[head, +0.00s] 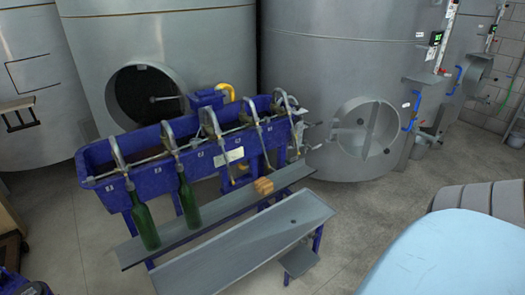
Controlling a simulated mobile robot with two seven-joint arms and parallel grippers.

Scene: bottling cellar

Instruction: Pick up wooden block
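A small orange-brown wooden block (263,186) rests on the narrow grey upper shelf (222,210) of a blue bottle-filling machine (205,150). It sits toward the right part of the shelf, below the filling spouts. It looks like one or two pieces side by side; I cannot tell which. Neither of my grippers is in the head view, and nothing touches the block from above.
Two green bottles, one (144,222) and another (188,203), stand on the shelf's left half under spouts. A wider grey tray (235,248) lies in front. Large steel tanks (340,70) stand behind. A light blue surface (455,255) fills the lower right. Floor shows between.

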